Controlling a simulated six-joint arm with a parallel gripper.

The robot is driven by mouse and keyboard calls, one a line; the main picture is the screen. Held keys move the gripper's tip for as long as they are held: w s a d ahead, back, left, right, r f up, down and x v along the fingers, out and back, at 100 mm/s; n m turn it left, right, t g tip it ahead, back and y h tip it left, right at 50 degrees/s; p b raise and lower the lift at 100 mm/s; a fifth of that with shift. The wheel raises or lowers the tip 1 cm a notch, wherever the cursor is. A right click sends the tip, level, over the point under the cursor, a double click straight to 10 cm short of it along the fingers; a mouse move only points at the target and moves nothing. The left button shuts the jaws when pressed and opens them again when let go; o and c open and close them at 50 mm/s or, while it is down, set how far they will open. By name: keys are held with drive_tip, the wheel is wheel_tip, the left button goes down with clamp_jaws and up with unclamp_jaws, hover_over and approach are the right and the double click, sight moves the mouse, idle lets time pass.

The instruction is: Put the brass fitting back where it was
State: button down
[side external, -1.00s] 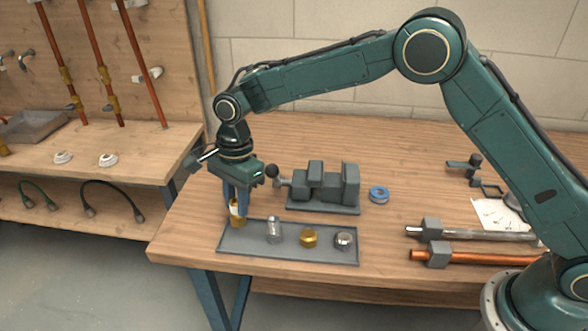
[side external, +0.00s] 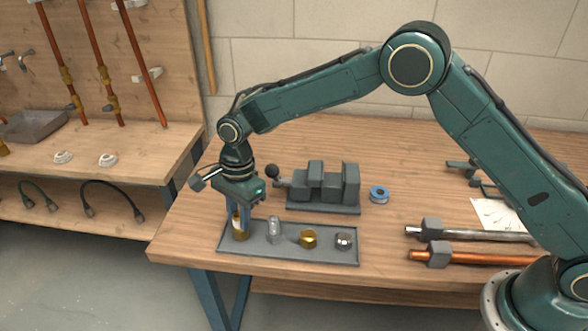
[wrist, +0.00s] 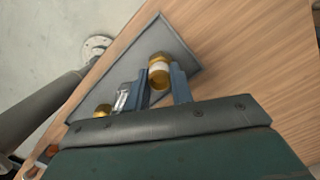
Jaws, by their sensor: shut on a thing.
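The brass fitting (side external: 239,234) has a white band and is held upright between the blue fingers of my gripper (side external: 238,222). It is at the left end of the grey tray (side external: 288,257), its lower end at or just above the tray floor; I cannot tell if it touches. In the wrist view the fitting (wrist: 159,72) sits between the two fingers of my gripper (wrist: 162,84), over the tray (wrist: 187,45). My gripper is shut on it.
The tray also holds a silver cylindrical fitting (side external: 274,230) just right of my gripper, a brass nut (side external: 309,239) and a steel nut (side external: 343,241). A grey vise (side external: 322,188) stands behind. A blue tape roll (side external: 379,194) and clamped pipes (side external: 478,257) lie to the right.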

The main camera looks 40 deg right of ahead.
drive_tip(key=c, duration=1.2)
unclamp_jaws()
drive_tip(key=shift+f, duration=0.1)
drive_tip(key=shift+c, duration=0.2)
wheel_tip(320, 180, up, 12)
drive_tip(key=d, duration=0.1)
drive_tip(key=shift+w+d, duration=0.15)
drive_tip(key=shift+d, duration=0.05)
